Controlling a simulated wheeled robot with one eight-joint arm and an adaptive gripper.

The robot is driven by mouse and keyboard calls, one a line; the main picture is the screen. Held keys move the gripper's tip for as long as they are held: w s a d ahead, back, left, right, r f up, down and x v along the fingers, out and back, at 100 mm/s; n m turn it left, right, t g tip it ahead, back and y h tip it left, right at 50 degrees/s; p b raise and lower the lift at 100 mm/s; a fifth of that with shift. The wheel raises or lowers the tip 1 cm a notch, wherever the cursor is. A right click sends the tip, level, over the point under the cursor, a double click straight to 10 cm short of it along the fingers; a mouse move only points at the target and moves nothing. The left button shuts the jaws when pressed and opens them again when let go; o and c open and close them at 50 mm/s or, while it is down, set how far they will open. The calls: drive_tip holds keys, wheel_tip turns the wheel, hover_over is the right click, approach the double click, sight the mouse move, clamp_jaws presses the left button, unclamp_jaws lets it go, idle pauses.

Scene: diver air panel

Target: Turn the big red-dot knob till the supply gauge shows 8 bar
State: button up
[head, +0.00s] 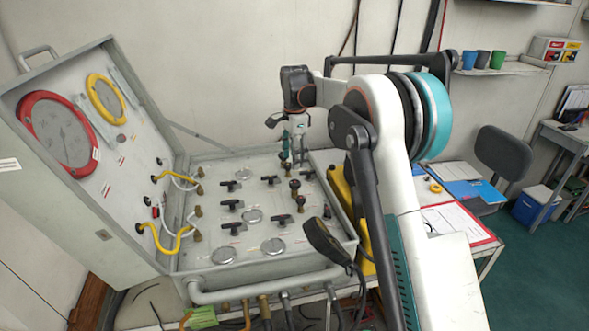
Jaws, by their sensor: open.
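The air panel case (188,270) stands open on the table. Its raised lid carries a large red-rimmed gauge (62,135) and a smaller yellow-rimmed gauge (105,97). The gauge needles and labels are too small to read, so I cannot tell the supply reading. The deck has several black T-handles (282,220) and dark round knobs on brass stems (295,186). No red dot can be made out, so I cannot tell which knob is the named one. My gripper (295,160) is open, pointing down over the back of the deck. Whether it touches anything there is unclear.
Yellow hoses (160,242) bulge from the lid's lower edge. A black handset-like object (325,240) lies at the case's front right corner. Papers and a red-edged clipboard (462,222) lie on the table at right. A chair (502,152) stands beyond.

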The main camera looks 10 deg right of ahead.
drive_tip(key=shift+r, duration=1.15)
